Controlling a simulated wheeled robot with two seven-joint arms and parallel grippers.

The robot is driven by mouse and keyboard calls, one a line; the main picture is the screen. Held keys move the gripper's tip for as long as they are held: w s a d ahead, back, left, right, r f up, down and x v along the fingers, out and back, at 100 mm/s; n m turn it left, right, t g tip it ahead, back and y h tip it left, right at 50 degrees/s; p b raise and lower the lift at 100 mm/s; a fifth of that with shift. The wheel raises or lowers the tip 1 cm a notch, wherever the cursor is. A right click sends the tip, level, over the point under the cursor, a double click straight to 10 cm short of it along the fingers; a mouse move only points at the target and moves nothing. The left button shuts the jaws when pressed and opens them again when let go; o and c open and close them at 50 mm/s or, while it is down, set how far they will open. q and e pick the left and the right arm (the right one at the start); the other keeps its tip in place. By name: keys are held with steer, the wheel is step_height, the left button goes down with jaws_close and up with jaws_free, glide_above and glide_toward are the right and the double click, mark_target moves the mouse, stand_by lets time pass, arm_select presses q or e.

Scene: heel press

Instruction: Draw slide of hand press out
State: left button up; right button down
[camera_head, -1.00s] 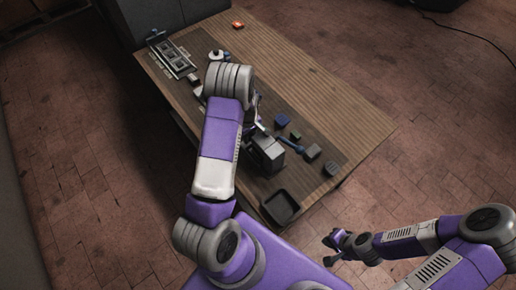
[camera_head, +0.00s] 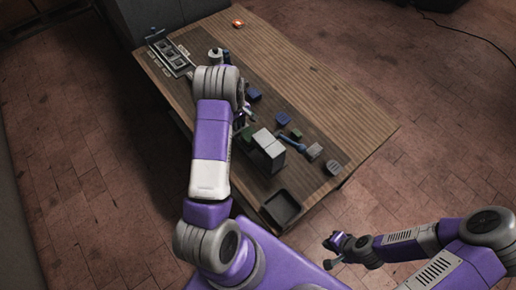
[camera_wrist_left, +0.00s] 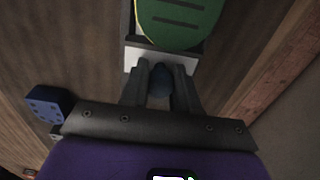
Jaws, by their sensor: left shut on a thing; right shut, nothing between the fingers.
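The hand press (camera_head: 266,150) is a grey block on the dark mat, with a blue lever on its right side. Its slide shows in the left wrist view as a dark tray with a pale front plate (camera_wrist_left: 134,60) and a rounded dark knob (camera_wrist_left: 160,82). A green slotted pad (camera_wrist_left: 178,22) lies on the slide. My left gripper (camera_wrist_left: 161,70) is shut on the knob, one finger on each side. In the head view my left arm hides most of the gripper and slide. My right gripper (camera_head: 335,246) is shut and empty, off the table at the lower right.
A black open tray (camera_head: 281,208) sits at the table's near edge. Blue, green and grey small blocks lie right of and behind the press, including a blue block (camera_head: 253,94). A slotted rack (camera_head: 170,55) is at the far left. The table's right side is clear.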

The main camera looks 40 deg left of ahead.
arm_select(q)
steer(key=shift+w+a+b, duration=0.25)
steer(key=shift+a+b, duration=0.1)
steer(key=shift+a, duration=0.5)
steer(key=shift+w+a+b, duration=0.25)
steer(key=shift+a+b, duration=0.15)
steer(key=shift+a, duration=0.45)
steer(key=shift+w+a+b, duration=0.25)
steer(key=shift+a+b, duration=0.1)
steer(key=shift+a, duration=0.5)
steer(key=o, duration=1.6)
steer(key=shift+r, duration=0.1)
steer(key=shift+r+p, duration=1.1)
steer(key=shift+r, duration=0.55)
steer(key=shift+r+p, duration=0.6)
steer(key=shift+r, duration=0.4)
steer(key=shift+r+p, duration=0.95)
steer(key=shift+r, duration=0.55)
